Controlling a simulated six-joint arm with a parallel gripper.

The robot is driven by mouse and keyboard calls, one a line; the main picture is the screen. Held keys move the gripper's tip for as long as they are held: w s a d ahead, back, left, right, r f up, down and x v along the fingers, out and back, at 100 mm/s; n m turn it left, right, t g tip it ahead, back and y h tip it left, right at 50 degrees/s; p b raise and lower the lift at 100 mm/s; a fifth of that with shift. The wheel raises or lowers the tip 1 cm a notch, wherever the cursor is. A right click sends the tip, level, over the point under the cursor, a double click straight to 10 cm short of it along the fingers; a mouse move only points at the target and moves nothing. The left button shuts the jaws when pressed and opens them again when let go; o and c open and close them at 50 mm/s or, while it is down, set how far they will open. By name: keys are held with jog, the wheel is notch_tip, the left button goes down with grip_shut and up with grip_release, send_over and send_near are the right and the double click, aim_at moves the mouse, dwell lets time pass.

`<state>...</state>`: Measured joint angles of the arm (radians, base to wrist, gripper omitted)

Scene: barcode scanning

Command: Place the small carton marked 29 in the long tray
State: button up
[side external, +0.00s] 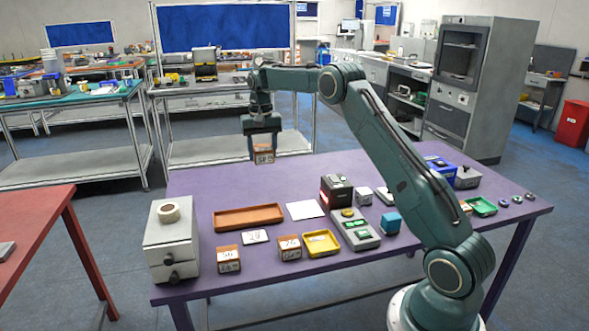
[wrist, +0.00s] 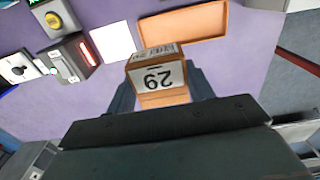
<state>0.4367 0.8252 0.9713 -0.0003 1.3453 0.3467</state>
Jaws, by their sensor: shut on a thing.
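The small carton marked 29 (wrist: 157,76) is brown with a white label, and the number appears upside down in the wrist view. My gripper (wrist: 160,92) is shut on it, one finger on each side. In the side external view my gripper (side external: 262,138) points down and holds the carton (side external: 264,157) well above the table, toward its far left edge. The long tray (side external: 248,217) is orange-brown, shallow and empty on the left part of the table. It also shows in the wrist view (wrist: 183,21), beyond the carton and apart from it.
A purple table (side external: 210,192) carries other small cartons (side external: 228,260) (side external: 289,247), a yellow tray (side external: 321,243) and white paper (side external: 305,210). A black scanner with a red light (side external: 336,191) stands by a button panel (side external: 355,230). A drawer unit (side external: 171,243) stands left of the long tray.

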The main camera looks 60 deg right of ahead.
send_over(266, 216)
notch_tip(266, 216, down, 16)
jog(key=shift+r, duration=0.15)
dwell(0.4)
jog(key=shift+f, duration=2.15)
jog(key=shift+f, duration=0.15)
jog(key=o, duration=0.8)
